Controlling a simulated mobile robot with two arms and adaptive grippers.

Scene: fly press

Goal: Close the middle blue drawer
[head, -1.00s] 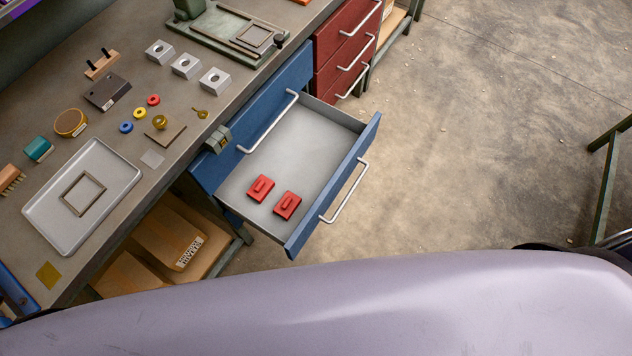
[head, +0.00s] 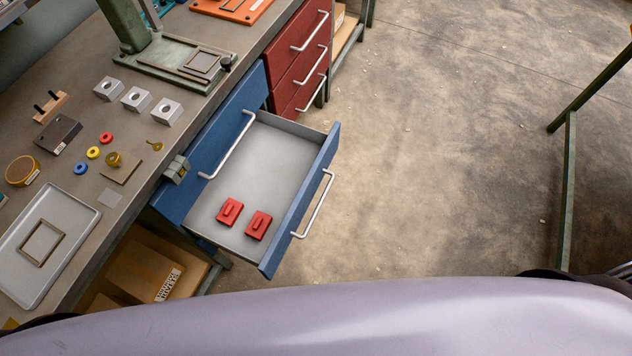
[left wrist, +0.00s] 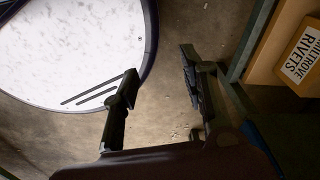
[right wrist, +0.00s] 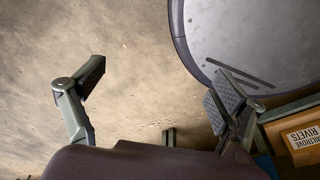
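The blue drawer (head: 322,176) is pulled well out from the bench in the head view. It has a blue front, a silver bar handle (head: 314,205) and a grey inside. Two red blocks (head: 230,211) (head: 258,225) lie in it. Another blue front with its own handle (head: 229,146) is flush above it. My left gripper (left wrist: 158,82) is open and empty in the left wrist view, over the floor. My right gripper (right wrist: 158,85) is open and empty in the right wrist view, over the floor. Neither gripper shows in the head view.
The bench top (head: 118,195) holds a white tray (head: 78,214), metal blocks and coloured rings. A red drawer unit (head: 300,60) stands beyond the blue one. Cardboard boxes (head: 138,274) sit on a low shelf. The floor (head: 430,180) right of the drawer is clear; a green frame (head: 568,190) stands farther right.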

